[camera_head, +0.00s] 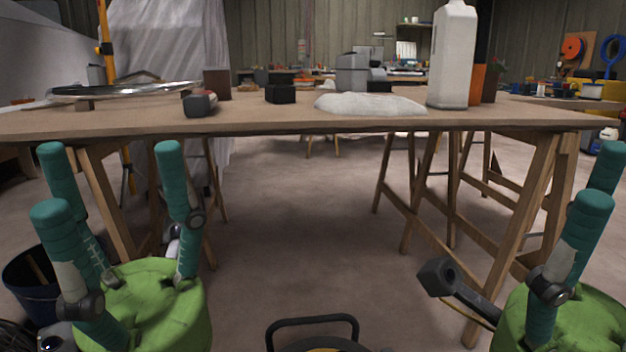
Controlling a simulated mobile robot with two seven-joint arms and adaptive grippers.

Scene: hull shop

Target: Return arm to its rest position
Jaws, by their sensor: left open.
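My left gripper (108,168) is at the lower left. Its teal fingers stand upright and spread apart above a green palm. It is open, with nothing between the fingers, in front of and below the edge of the wooden table (255,124). My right gripper (600,175) is at the lower right, cut off by the picture edge. Two of its teal fingers show upright over a green palm, and the rest is out of view. I cannot tell its opening. Neither gripper appears to touch the table. No rest position is marked in view.
The tabletop holds a white bottle (453,60), a pale mound (368,103), dark blocks and a shiny tray-like piece (125,90). Wooden trestle legs (543,205) stand below. A dark bucket (28,280) is at left, and a black handle (312,322) at bottom centre. Mid floor is clear.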

